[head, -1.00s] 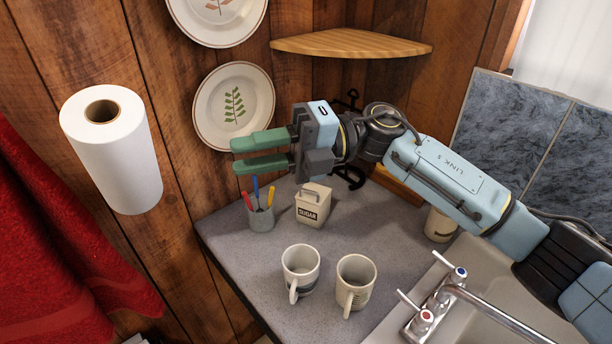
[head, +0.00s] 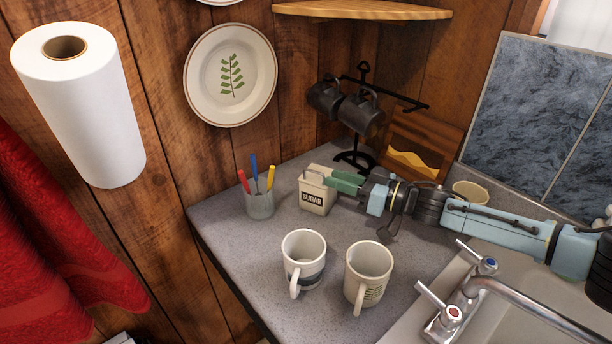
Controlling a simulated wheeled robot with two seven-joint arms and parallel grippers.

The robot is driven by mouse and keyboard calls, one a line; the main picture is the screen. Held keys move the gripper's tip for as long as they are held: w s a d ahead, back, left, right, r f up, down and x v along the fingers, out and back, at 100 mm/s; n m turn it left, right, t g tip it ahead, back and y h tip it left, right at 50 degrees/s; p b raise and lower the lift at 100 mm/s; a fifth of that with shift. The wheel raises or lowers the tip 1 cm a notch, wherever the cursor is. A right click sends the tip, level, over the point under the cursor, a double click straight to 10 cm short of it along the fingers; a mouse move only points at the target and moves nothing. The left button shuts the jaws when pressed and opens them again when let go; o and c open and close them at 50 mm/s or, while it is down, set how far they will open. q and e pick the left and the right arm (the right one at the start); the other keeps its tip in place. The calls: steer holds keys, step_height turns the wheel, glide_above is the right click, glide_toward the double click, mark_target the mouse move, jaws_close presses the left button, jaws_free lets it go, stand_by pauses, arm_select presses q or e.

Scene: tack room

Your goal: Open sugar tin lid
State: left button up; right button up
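The sugar tin (head: 317,198) is a cream box marked SUGAR, standing upright on the grey counter. Its lid is on top, with a handle at its left side. My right gripper (head: 336,182) comes in low from the right, its green fingers level with the top of the tin at the lid's right side. The fingers overlap each other in this view, so I cannot tell whether they touch the lid or how far apart they are. My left gripper is not in view.
Two mugs, one plain-banded (head: 304,250) and one leaf-patterned (head: 368,262), stand in front. A black mug stand (head: 362,72) is behind the gripper. The tap (head: 490,283) and sink are at lower right.

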mark_target(311, 171)
steer(key=b+x, duration=0.3)
steer(key=x, duration=0.3)
steer(key=shift+f+b, duration=0.1)
steer(key=shift+b, duration=0.25)
steer(key=shift+w+a+b, duration=0.25)
steer(key=shift+a+b, duration=0.05)
steer(key=shift+a, duration=0.25)
steer(key=shift+c, duration=0.3)
jaws_close()
